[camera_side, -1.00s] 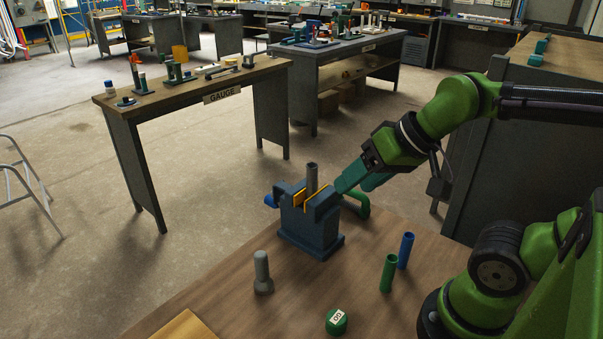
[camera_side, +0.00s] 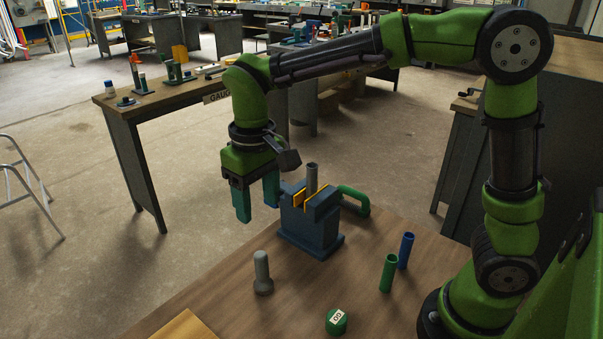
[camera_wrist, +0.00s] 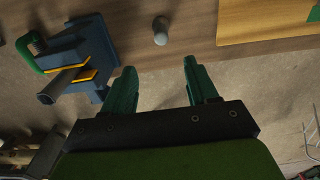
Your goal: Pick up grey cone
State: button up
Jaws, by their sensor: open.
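The grey cone (camera_side: 262,272) stands upright on the wooden table, a rounded peg with a wider base, left of the vise in the side view. In the wrist view its rounded top (camera_wrist: 160,32) shows beyond and between my fingers. My gripper (camera_side: 256,210) is open and empty, fingers pointing down. It hangs left of the vise and above the cone's height, apart from it. The fingertips also show in the wrist view (camera_wrist: 160,65), with nothing between them.
A blue vise (camera_side: 312,222) with yellow jaws and a green handle holds a grey tube (camera_side: 312,178). A green tube (camera_side: 388,273), a blue tube (camera_side: 405,250) and a green round cap (camera_side: 337,321) stand to the right. A yellowish board (camera_side: 186,326) lies at the front left.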

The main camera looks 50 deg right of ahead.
aim_at(260, 254)
notch_tip(260, 254, down, 10)
jog(key=shift+s+d+r, duration=0.1)
jog(key=shift+w+a+f, duration=0.15)
jog(key=shift+f, duration=1.45)
jog(key=shift+w+a+f, duration=0.1)
jog(key=shift+w+f, duration=0.05)
jog(key=shift+f, duration=1.4)
